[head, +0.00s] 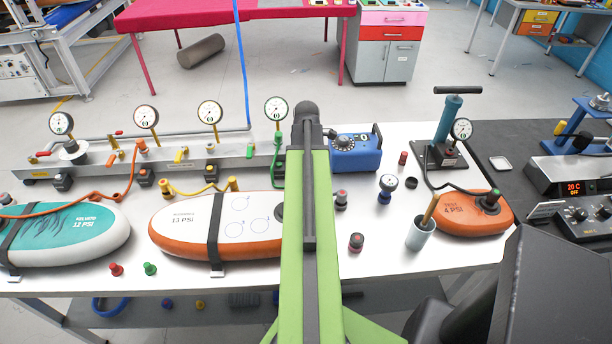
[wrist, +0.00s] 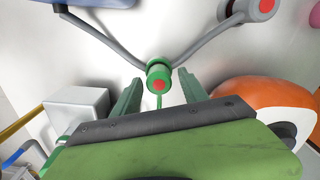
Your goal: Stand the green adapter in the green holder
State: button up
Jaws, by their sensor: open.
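In the wrist view a green cylindrical piece with a red centre (wrist: 159,76), which looks like the green adapter, is just beyond and between my fingertips. A thin green line runs down from it. My gripper (wrist: 160,88) is open, a green finger on each side, with no clear contact. In the head view my arm hides the gripper and this spot. A green fitting and hose (head: 278,142) show left of my arm, below the right gauge. I cannot tell which part is the green holder.
A white-and-orange board (head: 185,228) lies left of my arm; its orange end (wrist: 250,95) shows at right in the wrist view. A gauge rail (head: 100,160) runs along the back.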

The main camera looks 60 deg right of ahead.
notch_tip(320, 180, up, 12)
jog(key=p, duration=1.2)
jog(key=shift+r, duration=0.2)
jog(key=w+a+m, duration=0.2)
jog(key=w+a, duration=0.5)
jog(key=a, duration=0.5)
jog(key=w+a+m, duration=0.3)
jog(key=w+a, duration=0.4)
jog(key=a, duration=0.5)
jog(key=w+a+m, duration=0.2)
jog(key=w+a, duration=0.5)
jog(key=a, duration=0.6)
jog(key=shift+m, duration=0.4)
jog(key=a+m, duration=0.3)
jog(key=a, duration=1)
jog(key=shift+a, duration=0.35)
